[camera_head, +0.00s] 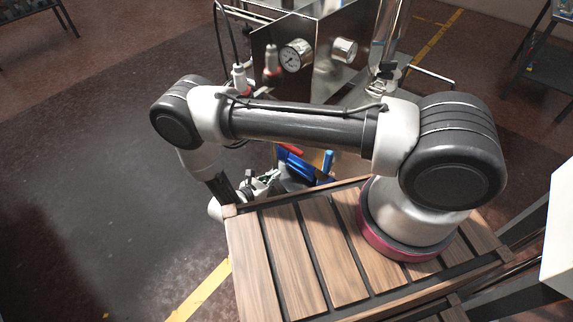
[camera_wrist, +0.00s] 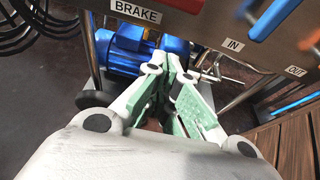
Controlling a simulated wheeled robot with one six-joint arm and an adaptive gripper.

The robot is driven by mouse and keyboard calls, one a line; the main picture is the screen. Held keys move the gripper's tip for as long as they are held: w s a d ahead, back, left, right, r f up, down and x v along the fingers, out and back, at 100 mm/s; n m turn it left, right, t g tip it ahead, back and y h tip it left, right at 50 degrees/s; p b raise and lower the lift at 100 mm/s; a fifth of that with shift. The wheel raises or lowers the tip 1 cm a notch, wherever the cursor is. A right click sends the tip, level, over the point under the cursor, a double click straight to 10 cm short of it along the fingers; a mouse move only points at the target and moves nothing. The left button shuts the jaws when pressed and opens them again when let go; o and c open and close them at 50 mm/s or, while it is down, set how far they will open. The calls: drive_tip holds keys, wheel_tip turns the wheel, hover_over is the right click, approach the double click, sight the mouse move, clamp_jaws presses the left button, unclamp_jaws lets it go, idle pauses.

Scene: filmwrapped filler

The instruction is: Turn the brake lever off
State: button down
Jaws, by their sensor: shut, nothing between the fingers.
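A label reading BRAKE (camera_wrist: 136,11) is on the edge of the metal machine panel at the top of the wrist view. A red piece (camera_wrist: 188,4), perhaps the brake lever, shows right of the label, cut off by the picture's top edge. A red handle (camera_head: 290,148) also shows in the head view, partly hidden behind my arm. My gripper (camera_wrist: 178,62) is shut and empty, its white and green fingers brought together below and right of the label. In the head view my gripper (camera_head: 262,185) is low beside the machine, left of the blue parts.
Blue handles (camera_wrist: 270,17) sit near the IN label (camera_wrist: 233,45). A blue motor (camera_wrist: 128,48) lies under the panel behind my fingers. Black hoses (camera_wrist: 40,20) hang at left. The slatted wooden deck (camera_head: 300,250) is close by at right; open floor lies left.

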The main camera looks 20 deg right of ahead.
drive_tip(key=w+d, duration=0.5)
drive_tip(key=d, duration=0.2)
drive_tip(key=shift+w+d+r, duration=0.2)
drive_tip(key=shift+d+r, duration=0.1)
drive_tip(key=shift+r, duration=0.1)
drive_tip(key=shift+s+d+r+n, duration=0.1)
drive_tip(key=shift+r+n, duration=0.25)
drive_tip(key=shift+n, duration=0.05)
idle(0.4)
wheel_tip(320, 180, up, 9)
drive_tip(key=w+a+n+g+h, duration=0.1)
drive_tip(key=n+h, duration=0.4)
drive_tip(key=n, duration=0.6)
drive_tip(key=shift+w+a+f+g, duration=0.15)
drive_tip(key=shift+w+a+g, duration=0.2)
drive_tip(key=shift+w+g, duration=0.6)
drive_tip(key=shift+s+a+g, duration=0.1)
drive_tip(key=shift+s+g, duration=0.05)
drive_tip(key=shift+g, duration=0.1)
